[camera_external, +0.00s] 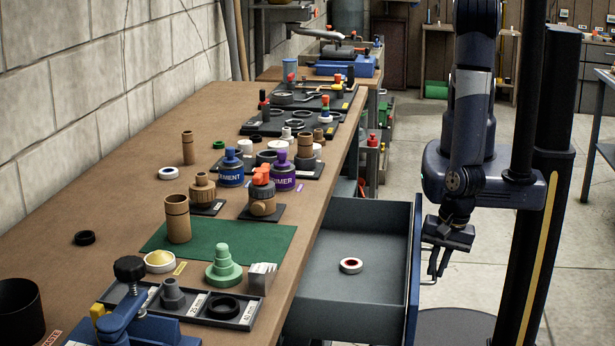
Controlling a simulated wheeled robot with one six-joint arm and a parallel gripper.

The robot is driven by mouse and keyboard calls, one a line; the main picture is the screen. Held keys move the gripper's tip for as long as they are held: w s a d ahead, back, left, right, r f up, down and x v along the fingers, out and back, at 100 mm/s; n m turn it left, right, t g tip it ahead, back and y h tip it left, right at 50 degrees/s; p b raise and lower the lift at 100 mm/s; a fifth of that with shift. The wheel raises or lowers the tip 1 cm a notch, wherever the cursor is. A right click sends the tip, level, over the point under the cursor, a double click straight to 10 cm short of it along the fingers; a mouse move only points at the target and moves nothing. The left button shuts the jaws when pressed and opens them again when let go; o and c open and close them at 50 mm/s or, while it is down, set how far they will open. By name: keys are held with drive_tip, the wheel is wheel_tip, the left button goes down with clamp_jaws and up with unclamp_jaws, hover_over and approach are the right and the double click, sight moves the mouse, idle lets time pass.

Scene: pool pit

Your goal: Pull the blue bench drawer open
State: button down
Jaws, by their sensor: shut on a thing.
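The blue bench drawer (413,275) stands pulled out from under the bench's right edge, with its blue front facing right. Its grey inside shows, and a small white ring with a dark red centre (351,265) lies on its floor. My gripper (436,268) is at the outer side of the blue front, pointing down, with its fingers close together. It is shut on the drawer's handle, which is mostly hidden by the fingers and the drawer front.
The wooden bench top (120,220) carries a green mat (215,240), a cement can (231,170), a primer can (283,173), fittings and a tray of rings (240,312). A stone wall runs along the left. The concrete floor (570,225) at the right is open.

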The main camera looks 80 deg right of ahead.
drive_tip(key=s+p, duration=0.1)
drive_tip(key=s, duration=0.4)
drive_tip(key=shift+s, duration=0.3)
drive_tip(key=c, duration=1.5)
unclamp_jaws()
drive_tip(key=shift+r, duration=0.1)
wheel_tip(320, 180, up, 10)
drive_tip(key=s+p, duration=0.2)
drive_tip(key=p, duration=0.1)
drive_tip(key=shift+r, duration=0.2)
